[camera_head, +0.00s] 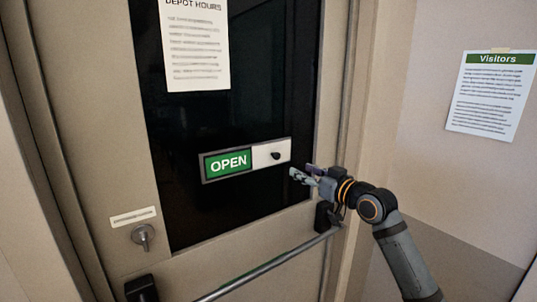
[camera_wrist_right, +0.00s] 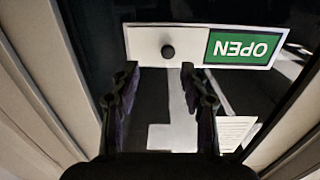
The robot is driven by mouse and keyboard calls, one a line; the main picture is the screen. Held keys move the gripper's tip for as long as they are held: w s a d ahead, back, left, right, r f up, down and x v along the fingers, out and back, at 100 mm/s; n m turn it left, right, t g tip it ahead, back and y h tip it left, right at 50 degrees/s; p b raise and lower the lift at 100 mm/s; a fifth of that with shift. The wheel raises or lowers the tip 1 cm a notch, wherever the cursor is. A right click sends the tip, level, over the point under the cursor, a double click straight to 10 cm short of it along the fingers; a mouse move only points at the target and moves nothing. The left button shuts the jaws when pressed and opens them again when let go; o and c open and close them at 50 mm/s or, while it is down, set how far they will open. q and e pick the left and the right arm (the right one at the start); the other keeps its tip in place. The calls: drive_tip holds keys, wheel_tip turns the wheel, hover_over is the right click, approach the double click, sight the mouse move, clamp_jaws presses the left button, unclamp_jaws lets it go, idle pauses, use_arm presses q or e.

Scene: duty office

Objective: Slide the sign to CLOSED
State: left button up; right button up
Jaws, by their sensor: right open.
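The sign (camera_head: 245,160) is mounted on the dark glass of the door. Its left part is green and reads OPEN (camera_head: 228,163); its right part is a white slider plate with a dark round knob (camera_head: 276,155). My right gripper (camera_head: 302,174) is open and empty, just right of and a little below the sign, apart from it. In the right wrist view the sign appears upside down, with the knob (camera_wrist_right: 168,52) ahead of and between the two open fingers (camera_wrist_right: 157,75). No CLOSED wording shows. My left gripper is not in view.
A push bar (camera_head: 270,264) crosses the door below the glass. A lock cylinder (camera_head: 142,234) and small label (camera_head: 133,216) are at lower left. A depot hours paper (camera_head: 196,50) hangs above the sign; a Visitors notice (camera_head: 491,95) is on the right wall.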

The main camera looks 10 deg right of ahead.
sight(278, 156)
drive_tip(key=w+a+p, duration=0.1)
drive_tip(key=w, duration=0.1)
drive_tip(key=w+a+r+p, duration=0.1)
drive_tip(key=w, duration=0.1)
drive_tip(key=w+a+r+p, duration=0.1)
drive_tip(key=shift+w+a, duration=0.2)
drive_tip(key=shift+w, duration=0.2)
drive_tip(key=p+x, duration=0.1)
drive_tip(key=x, duration=0.1)
drive_tip(key=shift+w+a+f, duration=0.1)
drive_tip(key=shift+w+a, duration=0.1)
drive_tip(key=shift+w, duration=0.15)
drive_tip(key=shift+w+f, duration=0.1)
drive_tip(key=shift+c, duration=0.6)
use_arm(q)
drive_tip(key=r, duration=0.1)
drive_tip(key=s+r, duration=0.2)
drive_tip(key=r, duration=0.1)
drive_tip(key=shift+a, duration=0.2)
use_arm(e)
clamp_jaws()
